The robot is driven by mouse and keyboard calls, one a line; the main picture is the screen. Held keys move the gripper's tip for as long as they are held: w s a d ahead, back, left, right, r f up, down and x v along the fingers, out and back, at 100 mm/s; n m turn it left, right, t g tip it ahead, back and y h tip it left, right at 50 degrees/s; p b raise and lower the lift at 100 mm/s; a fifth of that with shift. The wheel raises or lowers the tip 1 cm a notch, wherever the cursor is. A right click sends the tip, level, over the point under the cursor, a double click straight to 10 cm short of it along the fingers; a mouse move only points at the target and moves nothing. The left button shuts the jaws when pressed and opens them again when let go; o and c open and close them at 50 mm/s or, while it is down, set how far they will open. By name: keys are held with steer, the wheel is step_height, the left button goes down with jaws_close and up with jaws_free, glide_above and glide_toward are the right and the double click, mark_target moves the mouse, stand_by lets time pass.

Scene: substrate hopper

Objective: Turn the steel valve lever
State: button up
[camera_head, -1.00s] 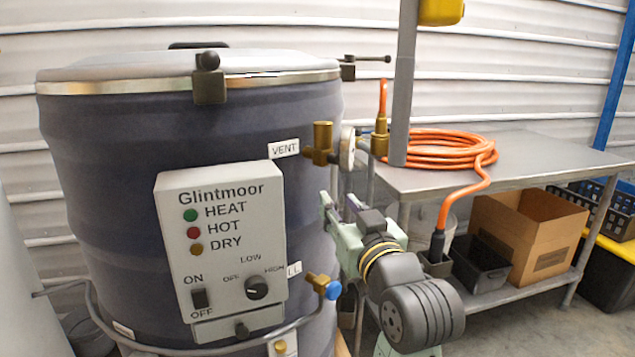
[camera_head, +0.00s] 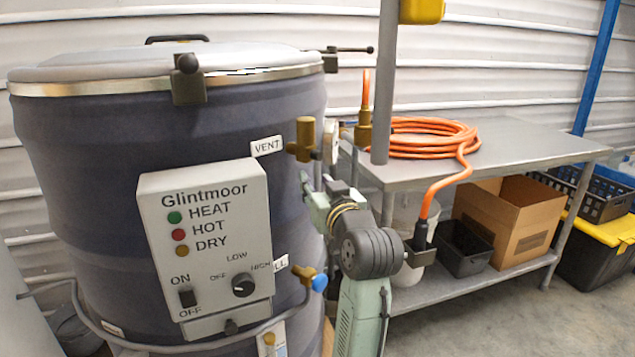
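I cannot pick out a steel valve lever for certain in the head view. The dark blue drum (camera_head: 75,180) carries a brass vent fitting (camera_head: 305,138) at its upper right and a brass valve with a blue knob (camera_head: 319,282) lower down. My gripper (camera_head: 314,180) is at the drum's right side, below the vent fitting and above the blue knob. Its fingers look apart, with no held object visible between them. The drum's far right side is partly hidden behind my gripper and wrist, and contact there cannot be told.
A control box (camera_head: 205,250) sticks out from the drum's front. A grey post (camera_head: 384,90) stands right of the drum. Beside it, a steel table (camera_head: 525,150) bears a coiled orange hose (camera_head: 425,138), with a cardboard box (camera_head: 540,235) on the shelf below. Floor is clear at lower right.

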steer(key=shift+c, duration=0.6)
jaws_close()
stand_by(0.3)
